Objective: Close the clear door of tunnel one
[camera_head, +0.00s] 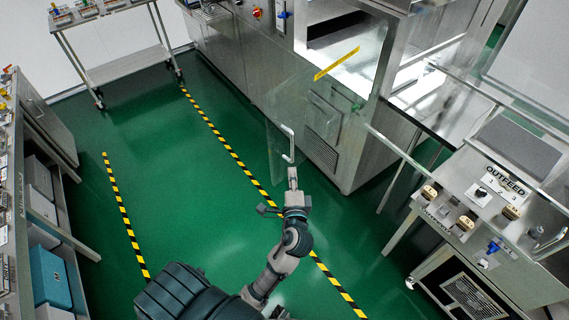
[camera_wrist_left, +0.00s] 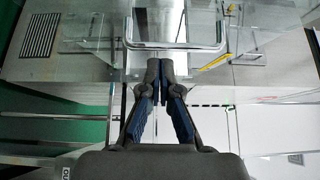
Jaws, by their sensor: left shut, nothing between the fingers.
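The clear door (camera_head: 306,118) of the tunnel stands swung open toward the aisle, with a yellow strip across its top. Its metal bar handle (camera_head: 288,143) is on the near side of the panel. My left gripper (camera_head: 292,174) is shut and empty, just below the handle in the head view. In the left wrist view the shut fingertips (camera_wrist_left: 161,64) are close under the handle bar (camera_wrist_left: 176,46); I cannot tell if they touch it. The tunnel opening (camera_head: 345,58) shows behind the door. My right gripper is not in view.
An outfeed panel (camera_head: 480,200) with knobs and buttons stands at the right, beside metal rails. A steel cart (camera_head: 125,66) is at the upper left, and shelving (camera_head: 40,200) lines the left edge. Green floor (camera_head: 180,165) between the striped lines is clear.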

